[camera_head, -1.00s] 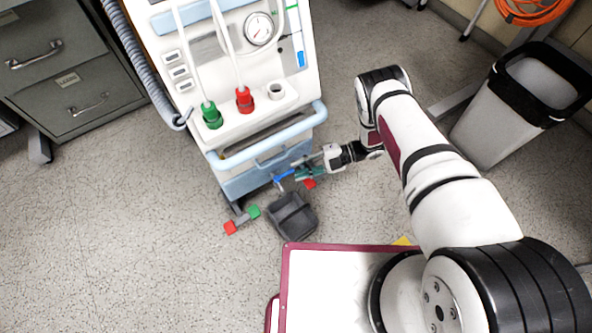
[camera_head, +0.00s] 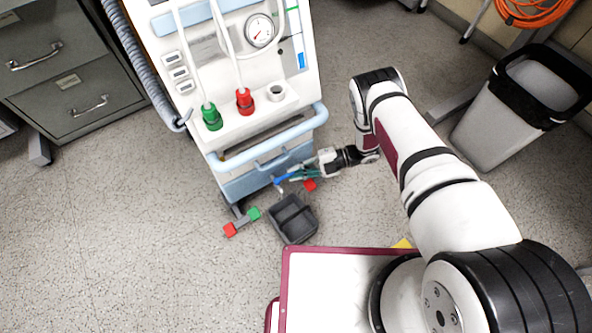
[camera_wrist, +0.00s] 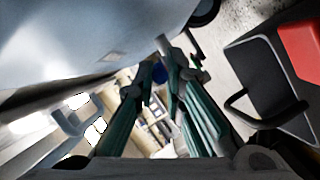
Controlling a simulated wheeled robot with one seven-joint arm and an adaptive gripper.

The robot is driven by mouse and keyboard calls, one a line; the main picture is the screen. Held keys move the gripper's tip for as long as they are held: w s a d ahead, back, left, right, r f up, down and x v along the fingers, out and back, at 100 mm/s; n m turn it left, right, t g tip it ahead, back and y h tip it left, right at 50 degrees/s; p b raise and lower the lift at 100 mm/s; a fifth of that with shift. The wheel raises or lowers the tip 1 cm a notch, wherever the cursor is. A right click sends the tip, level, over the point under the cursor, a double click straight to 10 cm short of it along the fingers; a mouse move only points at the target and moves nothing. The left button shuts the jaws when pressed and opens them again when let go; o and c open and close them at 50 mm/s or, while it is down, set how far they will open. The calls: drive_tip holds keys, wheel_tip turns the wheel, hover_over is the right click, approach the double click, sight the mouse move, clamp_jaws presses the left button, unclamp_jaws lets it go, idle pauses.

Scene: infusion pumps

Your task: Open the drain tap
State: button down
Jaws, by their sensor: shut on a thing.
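The drain tap (camera_head: 281,181) shows as a small blue lever low at the front of the pale blue and white machine (camera_head: 235,130), above a dark open tray on the floor. My gripper (camera_head: 296,177) has teal fingers and is shut on the tap, reaching in from the right. In the wrist view, the tap (camera_wrist: 159,71) is a dark blue piece between the fingertips of my gripper (camera_wrist: 158,75). The fingers hide part of the tap, and its exact angle is hard to tell.
The dark tray (camera_head: 292,218) lies below my gripper; it also shows in the wrist view (camera_wrist: 262,85). Red and green pedals (camera_head: 242,222) stick out near the machine's base. A handle bar (camera_head: 265,147) crosses above my gripper. A waste bin (camera_head: 520,105) stands right.

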drive_tip(key=s+a+m+t+h, duration=0.1)
drive_tip(key=s+m+t+h, duration=0.6)
drive_tip(key=m+t, duration=0.8)
drive_tip(key=shift+s+a+t+h+p, duration=0.15)
drive_tip(key=shift+s+t+h+p, duration=0.2)
drive_tip(key=shift+s+t, duration=0.7)
drive_tip(key=shift+w+m+t+h, duration=0.25)
drive_tip(key=shift+w+m, duration=0.05)
drive_tip(key=c, duration=1.7)
unclamp_jaws()
drive_tip(key=shift+o, duration=0.2)
drive_tip(key=shift+w, duration=0.1)
